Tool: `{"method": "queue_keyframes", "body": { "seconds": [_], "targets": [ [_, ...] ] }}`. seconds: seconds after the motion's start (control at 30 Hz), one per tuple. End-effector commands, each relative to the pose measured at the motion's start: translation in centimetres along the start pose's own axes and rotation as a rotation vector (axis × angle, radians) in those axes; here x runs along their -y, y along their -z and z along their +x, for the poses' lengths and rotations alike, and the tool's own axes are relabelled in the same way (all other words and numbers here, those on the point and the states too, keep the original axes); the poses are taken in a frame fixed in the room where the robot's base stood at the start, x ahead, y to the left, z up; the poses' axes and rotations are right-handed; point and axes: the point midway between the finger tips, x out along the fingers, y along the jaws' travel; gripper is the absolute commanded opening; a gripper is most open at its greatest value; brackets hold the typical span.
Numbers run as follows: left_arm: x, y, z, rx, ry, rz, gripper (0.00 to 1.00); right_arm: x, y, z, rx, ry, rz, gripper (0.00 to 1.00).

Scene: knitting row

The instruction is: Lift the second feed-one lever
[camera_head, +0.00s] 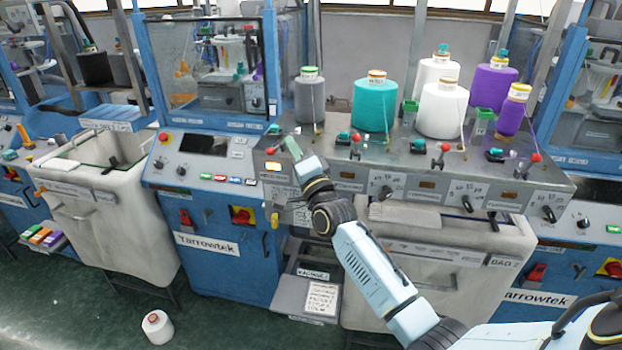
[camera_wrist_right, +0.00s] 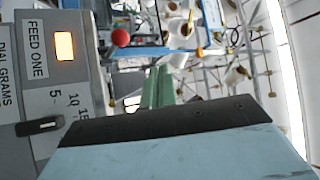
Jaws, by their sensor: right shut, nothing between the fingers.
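A row of red-ball levers stands along the grey feed panel. The leftmost lever (camera_head: 270,151) is above a lit amber window, and another lever (camera_head: 356,137) stands to its right. In the right wrist view a red-ball lever (camera_wrist_right: 121,38) stands beside a lit amber window and the label FEED ONE (camera_wrist_right: 37,49). My right gripper (camera_head: 292,147) is shut and empty, its green fingertips at the panel's edge just right of the leftmost lever. The fingers show in the right wrist view (camera_wrist_right: 157,86), apart from the red ball. My left gripper is out of view.
Yarn cones, including a teal one (camera_head: 375,104) and a white one (camera_head: 443,110), stand behind the levers. Black dial knobs (camera_head: 385,192) are on the panel's front. A pale fabric bin (camera_head: 440,250) hangs below.

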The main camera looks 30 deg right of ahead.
Motion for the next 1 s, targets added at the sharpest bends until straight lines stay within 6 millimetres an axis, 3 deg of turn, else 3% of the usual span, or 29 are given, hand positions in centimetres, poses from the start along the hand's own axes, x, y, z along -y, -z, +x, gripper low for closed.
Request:
{"method": "queue_keyframes", "body": {
  "seconds": [0.03,0.2,0.4,0.87,0.93,1.0],
  "targets": [
    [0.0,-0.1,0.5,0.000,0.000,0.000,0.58,-0.4,-0.1,-1.4,0.001,-0.002,0.001,0.00],
    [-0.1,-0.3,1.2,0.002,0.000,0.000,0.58,-0.8,-0.1,-5.0,0.002,-0.003,-0.001,0.00],
    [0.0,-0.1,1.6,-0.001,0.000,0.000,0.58,-1.0,0.0,-7.7,0.000,-0.002,-0.001,0.00],
    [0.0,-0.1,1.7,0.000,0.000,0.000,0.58,-1.0,0.0,-8.4,0.000,-0.002,-0.001,0.00],
    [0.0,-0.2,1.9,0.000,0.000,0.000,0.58,-1.8,-0.3,-8.7,0.007,-0.018,-0.011,0.00],
    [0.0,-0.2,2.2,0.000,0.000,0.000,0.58,-4.1,-1.3,-9.6,0.029,-0.065,-0.044,0.00]
  ]
}}
